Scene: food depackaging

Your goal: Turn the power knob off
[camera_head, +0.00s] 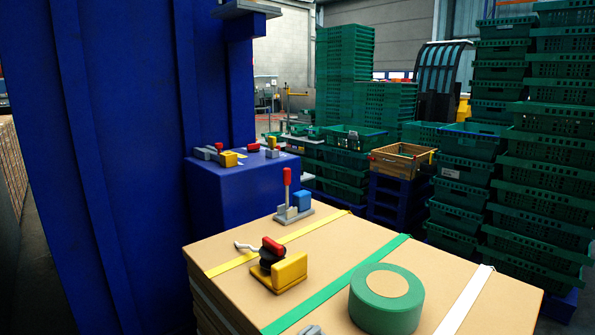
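I cannot tell for certain which part is the power knob. A red-topped black round part (271,252) with a pale cable sits against a yellow bracket (287,272) on the cardboard stack (345,250). Its switch position is not readable. Small red parts (253,147) also show on top of the blue cabinet (235,185), among grey and yellow blocks, too small to make out. Neither of my grippers can be made out. A small grey piece at the bottom edge is cut off, and I cannot tell what it is.
A red-handled clamp (287,178) stands upright beside a blue block (302,200). A green tape roll (386,299) lies at the front right. Tall green crate stacks (545,150) stand at right, and a wooden crate (402,158) behind. A blue wall (100,150) fills the left.

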